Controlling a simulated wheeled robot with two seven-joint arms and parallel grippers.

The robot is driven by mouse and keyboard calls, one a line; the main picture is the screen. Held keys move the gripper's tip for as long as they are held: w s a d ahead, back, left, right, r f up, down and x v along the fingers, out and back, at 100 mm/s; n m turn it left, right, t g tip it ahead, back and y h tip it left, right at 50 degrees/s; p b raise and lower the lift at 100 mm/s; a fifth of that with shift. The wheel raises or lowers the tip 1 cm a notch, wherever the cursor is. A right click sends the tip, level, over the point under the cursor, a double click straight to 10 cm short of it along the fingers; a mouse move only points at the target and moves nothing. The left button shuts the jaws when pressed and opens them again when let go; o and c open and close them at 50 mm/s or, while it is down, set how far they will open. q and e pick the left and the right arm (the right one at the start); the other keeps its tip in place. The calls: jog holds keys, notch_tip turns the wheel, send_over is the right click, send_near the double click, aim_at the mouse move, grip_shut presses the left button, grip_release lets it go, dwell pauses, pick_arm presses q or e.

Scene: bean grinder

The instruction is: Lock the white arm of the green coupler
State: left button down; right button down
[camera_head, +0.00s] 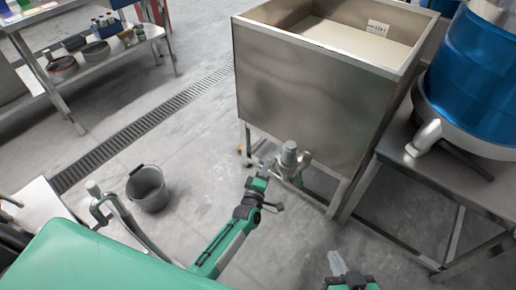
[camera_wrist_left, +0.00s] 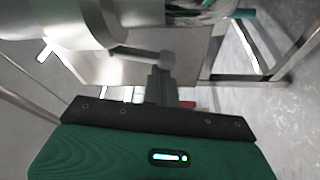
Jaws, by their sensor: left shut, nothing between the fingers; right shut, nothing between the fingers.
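A metal pipe fitting with a grey cap (camera_head: 289,157) stands below the front of the steel hopper. In the left wrist view a pale lever (camera_wrist_left: 140,54) with a blunt end sticks out from a large metal pipe (camera_wrist_left: 90,22). A small teal part (camera_wrist_left: 245,13) shows at that view's top edge. I cannot tell whether it belongs to the coupler. My left gripper (camera_head: 262,172) is shut and empty, just left of the fitting. In its wrist view the fingertips (camera_wrist_left: 158,80) are at the lever's end; contact is unclear. My right gripper (camera_head: 337,262) is shut and empty, low and apart.
The steel hopper (camera_head: 300,95) stands on legs behind the fitting. A steel table (camera_head: 425,170) at right carries a blue drum (camera_head: 475,80). A grey bucket (camera_head: 148,188) and a curved metal pipe (camera_head: 125,215) are at left. Open floor lies between bucket and hopper.

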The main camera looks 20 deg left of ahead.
pick_arm(q)
jog(key=shift+s+d+f+n, duration=0.1)
jog(key=shift+d+n, duration=0.1)
jog(key=shift+n, duration=0.2)
pick_arm(e)
jog(key=shift+d+g, duration=0.3)
jog(key=shift+f, duration=0.1)
